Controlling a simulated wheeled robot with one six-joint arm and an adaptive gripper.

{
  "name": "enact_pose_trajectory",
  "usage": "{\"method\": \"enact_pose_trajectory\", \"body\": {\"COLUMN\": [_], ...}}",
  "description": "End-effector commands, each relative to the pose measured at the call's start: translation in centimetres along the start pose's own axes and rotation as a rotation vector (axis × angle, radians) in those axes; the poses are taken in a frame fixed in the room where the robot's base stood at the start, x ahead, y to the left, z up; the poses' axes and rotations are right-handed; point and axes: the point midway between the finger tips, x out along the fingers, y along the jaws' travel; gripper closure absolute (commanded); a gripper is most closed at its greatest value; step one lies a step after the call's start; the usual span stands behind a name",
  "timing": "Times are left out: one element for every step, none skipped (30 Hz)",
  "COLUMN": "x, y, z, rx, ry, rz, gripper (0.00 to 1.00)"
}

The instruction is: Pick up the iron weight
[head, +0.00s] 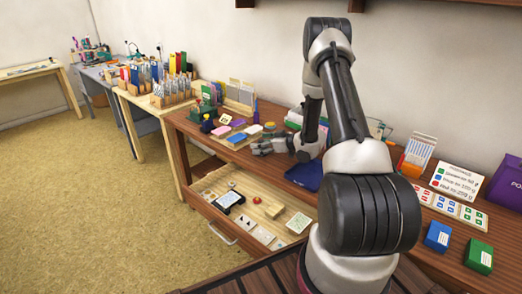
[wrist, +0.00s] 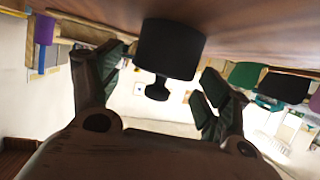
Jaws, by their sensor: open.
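The iron weight (wrist: 170,48) shows in the wrist view as a black cylinder with a narrow neck and a small knob. The wrist picture is inverted, so the table is at the top and the knob points down in it. My gripper (wrist: 167,70) is open, with one finger on each side of the weight in this view. I cannot tell whether the weight is between the fingertips or just beyond them. In the head view my gripper (head: 264,147) is low over the table, pointing left. I cannot pick out the weight surely in the head view.
A dark item (head: 208,125) stands left of my gripper. A purple thing (wrist: 44,30) shows at the left in the wrist view.

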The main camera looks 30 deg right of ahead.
Motion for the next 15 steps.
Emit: {"method": "enact_pose_trajectory", "body": {"x": [0.34, 0.41, 0.42, 0.40, 0.39, 0.38, 0.38, 0.38, 0.37, 0.37, 0.37, 0.37, 0.37, 0.37, 0.36], "y": [0.00, 0.02, 0.03, 0.04, 0.04, 0.04, 0.04, 0.04, 0.03, 0.04, 0.03, 0.03, 0.03, 0.03, 0.03], "z": [0.03, 0.04, 0.04, 0.04, 0.03, 0.03, 0.02, 0.02, 0.02, 0.02, 0.02, 0.01, 0.01, 0.01, 0.01], "rx": [0.000, 0.001, 0.001, 0.001, 0.001, 0.001, 0.001, 0.001, 0.001, 0.001, 0.001, 0.001, 0.001, 0.001, 0.001], "ry": [0.000, 0.000, 0.000, 0.000, 0.000, 0.000, 0.000, 0.000, 0.000, 0.000, 0.000, 0.000, 0.000, 0.000, 0.000], "rz": [0.000, 0.001, 0.002, 0.002, 0.002, 0.002, 0.002, 0.002, 0.002, 0.002, 0.002, 0.002, 0.002, 0.002, 0.002], "gripper": [0.23, 0.23, 0.23, 0.23, 0.23, 0.23, 0.23, 0.28, 0.35, 0.41, 0.46, 0.54, 0.59, 0.65, 0.72]}}
